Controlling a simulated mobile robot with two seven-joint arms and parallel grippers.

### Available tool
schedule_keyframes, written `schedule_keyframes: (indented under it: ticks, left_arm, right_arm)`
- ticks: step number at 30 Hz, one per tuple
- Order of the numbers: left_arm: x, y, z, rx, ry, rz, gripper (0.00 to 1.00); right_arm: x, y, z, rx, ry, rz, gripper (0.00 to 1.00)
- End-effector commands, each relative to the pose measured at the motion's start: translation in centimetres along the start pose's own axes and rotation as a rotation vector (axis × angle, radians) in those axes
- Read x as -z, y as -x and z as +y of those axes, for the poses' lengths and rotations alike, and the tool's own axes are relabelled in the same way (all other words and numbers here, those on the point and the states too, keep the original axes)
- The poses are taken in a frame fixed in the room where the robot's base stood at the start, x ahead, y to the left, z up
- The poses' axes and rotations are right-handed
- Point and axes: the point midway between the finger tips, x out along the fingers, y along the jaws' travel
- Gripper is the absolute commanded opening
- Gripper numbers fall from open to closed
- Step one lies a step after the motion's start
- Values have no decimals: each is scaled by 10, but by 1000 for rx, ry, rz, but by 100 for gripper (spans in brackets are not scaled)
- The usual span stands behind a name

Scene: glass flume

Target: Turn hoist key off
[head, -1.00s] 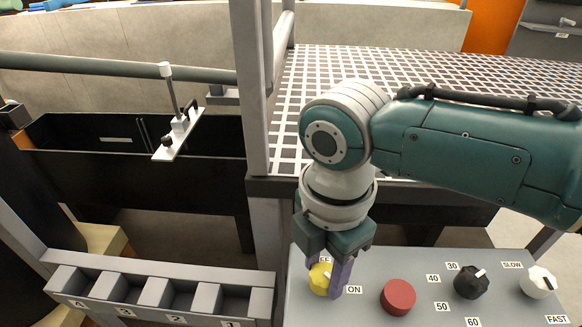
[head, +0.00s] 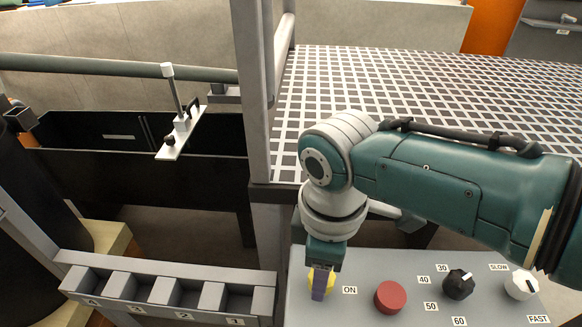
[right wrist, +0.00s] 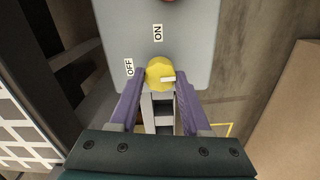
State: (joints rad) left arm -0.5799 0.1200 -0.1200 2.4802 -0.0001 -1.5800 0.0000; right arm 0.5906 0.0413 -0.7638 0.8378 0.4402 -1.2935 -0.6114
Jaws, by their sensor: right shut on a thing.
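The hoist key is a yellow knob (head: 320,281) on the grey control panel (head: 380,265), left of the ON label (head: 349,290). My right gripper (head: 320,292) comes down over it with purple fingers, shut on the knob. In the head view the OFF label is hidden. I do not see my left gripper.
On the panel, a red button (head: 390,297), a black dial (head: 459,284) and a white dial (head: 521,285) stand right of the knob. A numbered slotted tray (head: 170,292) lies to the left. A grey post (head: 252,90) and white grating (head: 420,90) are behind.

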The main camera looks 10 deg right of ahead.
Motion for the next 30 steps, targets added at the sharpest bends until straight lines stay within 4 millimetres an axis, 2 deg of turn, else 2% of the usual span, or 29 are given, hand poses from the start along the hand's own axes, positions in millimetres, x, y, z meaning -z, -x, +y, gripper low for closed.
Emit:
schedule_keyframes:
  ticks: [20, 21, 28, 30]
  left_arm:
    - [1, 2, 0, 0, 0, 0, 0]
    - [1, 2, 0, 0, 0, 0, 0]
    - [1, 2, 0, 0, 0, 0, 0]
    - [1, 2, 0, 0, 0, 0, 0]
  right_arm:
    - [1, 1, 0, 2, -64, 1, 0]
    - [1, 1, 0, 2, -64, 1, 50]
    - [0, 0, 0, 1, -63, 1, 75]
    - [0, 0, 0, 0, -62, 1, 76]
